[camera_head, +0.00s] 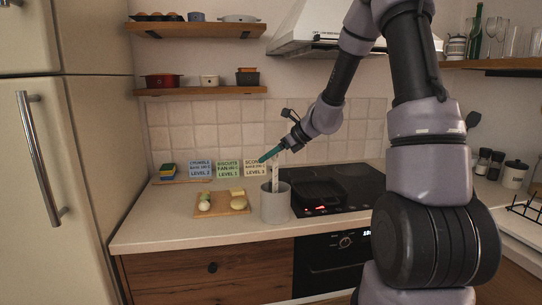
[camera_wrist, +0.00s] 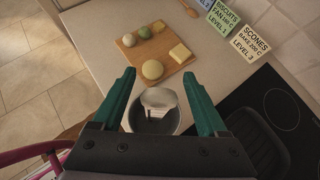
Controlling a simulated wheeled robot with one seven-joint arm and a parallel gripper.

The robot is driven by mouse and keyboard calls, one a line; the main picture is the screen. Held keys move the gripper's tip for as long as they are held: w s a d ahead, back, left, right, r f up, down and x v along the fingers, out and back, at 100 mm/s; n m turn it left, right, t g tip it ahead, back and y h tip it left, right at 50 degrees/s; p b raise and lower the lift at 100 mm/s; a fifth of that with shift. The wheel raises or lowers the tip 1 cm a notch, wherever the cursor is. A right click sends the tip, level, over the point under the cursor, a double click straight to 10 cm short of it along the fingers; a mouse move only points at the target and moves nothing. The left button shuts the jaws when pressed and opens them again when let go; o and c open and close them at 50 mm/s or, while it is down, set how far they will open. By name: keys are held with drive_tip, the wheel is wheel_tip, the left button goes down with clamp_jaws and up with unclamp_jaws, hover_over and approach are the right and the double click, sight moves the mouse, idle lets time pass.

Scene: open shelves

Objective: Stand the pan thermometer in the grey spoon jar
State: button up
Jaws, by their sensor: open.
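In the wrist view, the thermometer's pale round top (camera_wrist: 158,97) shows over the dark opening of the jar (camera_wrist: 177,127). My gripper (camera_head: 265,157) is just above the jar, with its teal fingers pointing down to the left. In the wrist view, my gripper (camera_wrist: 159,76) is open, its fingers on either side of the thermometer's top with visible gaps. The thermometer's lower end is hidden inside the jar.
A wooden board (camera_head: 212,211) with several round and block-shaped foods lies left of the jar. Recipe cards (camera_head: 228,169) stand against the tiles. A dark pan (camera_head: 318,193) sits on the hob (camera_head: 355,182) to the right. The counter's front left is clear.

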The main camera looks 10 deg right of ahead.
drive_tip(key=v, duration=1)
drive_tip(key=shift+d+r, duration=0.2)
drive_tip(key=shift+d, duration=0.05)
drive_tip(key=shift+s+r, duration=0.1)
drive_tip(key=shift+s, duration=0.1)
drive_tip(key=s+r+n+h, duration=0.3)
drive_tip(key=s+r+n, duration=0.2)
drive_tip(key=s+n, duration=0.6)
drive_tip(key=s+r+n+h, duration=0.3)
drive_tip(key=s+r+n, duration=0.3)
drive_tip(key=s+n, duration=0.4)
drive_tip(key=s, duration=0.4)
drive_tip(key=shift+s+d+n+t, duration=0.3)
drive_tip(key=shift+s+n, duration=0.05)
drive_tip(key=shift+n, duration=0.05)
